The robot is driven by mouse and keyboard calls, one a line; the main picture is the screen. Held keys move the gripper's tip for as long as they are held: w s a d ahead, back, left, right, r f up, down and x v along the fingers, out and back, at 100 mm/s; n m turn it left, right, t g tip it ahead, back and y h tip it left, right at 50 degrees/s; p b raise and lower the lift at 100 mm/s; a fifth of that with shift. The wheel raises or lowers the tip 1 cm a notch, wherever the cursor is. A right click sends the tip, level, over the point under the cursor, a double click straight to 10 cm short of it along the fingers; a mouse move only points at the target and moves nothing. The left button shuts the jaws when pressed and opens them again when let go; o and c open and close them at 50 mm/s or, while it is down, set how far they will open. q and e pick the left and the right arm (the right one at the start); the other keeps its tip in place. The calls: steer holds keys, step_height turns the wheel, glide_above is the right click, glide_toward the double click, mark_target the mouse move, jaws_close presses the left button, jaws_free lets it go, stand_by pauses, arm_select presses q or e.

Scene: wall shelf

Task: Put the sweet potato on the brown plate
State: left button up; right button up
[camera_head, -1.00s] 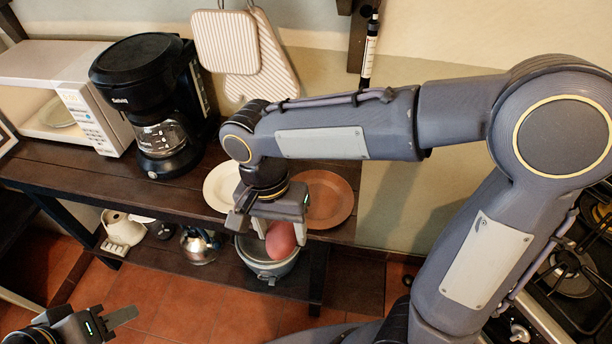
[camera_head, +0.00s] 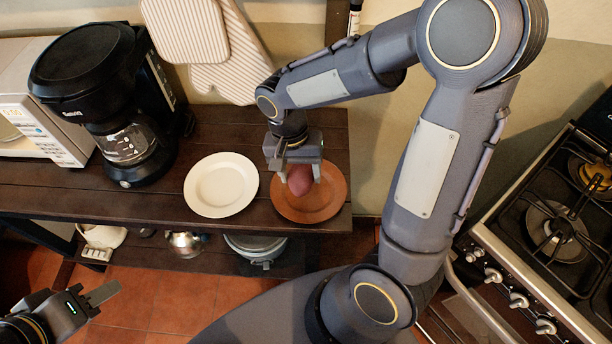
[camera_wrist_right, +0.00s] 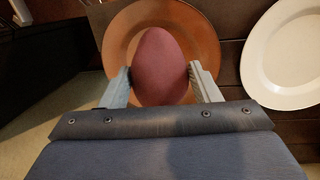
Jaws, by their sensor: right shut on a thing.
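The sweet potato (camera_head: 300,180) is reddish and sits between the fingers of my right gripper (camera_head: 300,178), which is shut on it. It also shows in the right wrist view (camera_wrist_right: 160,68), with a finger against each side. The brown plate (camera_head: 325,208) lies on the shelf top near its right end. The sweet potato is over this plate, which shows behind it in the right wrist view (camera_wrist_right: 121,41). I cannot tell whether the sweet potato touches the plate. My left gripper (camera_head: 103,293) is at the lower left, away from the shelf; its jaw opening is unclear.
A white plate (camera_head: 221,185) lies left of the brown plate. A coffee maker (camera_head: 100,90) and a microwave (camera_head: 40,125) stand further left. A pot (camera_head: 258,247) and a kettle (camera_head: 184,243) are on the lower shelf. A gas stove (camera_head: 540,240) is at the right.

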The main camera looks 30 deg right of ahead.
mark_target(307, 180)
steer(key=shift+w+d+f, duration=0.25)
steer(key=shift+d+f, duration=0.6)
steer(key=shift+f, duration=0.2)
steer(key=shift+d+f, duration=0.2)
steer(key=shift+f, duration=1.55)
steer(key=shift+w+f, duration=0.1)
steer(key=shift+f, duration=0.15)
steer(key=o, duration=1.1)
steer(key=shift+r, duration=0.1)
steer(key=shift+c, duration=0.2)
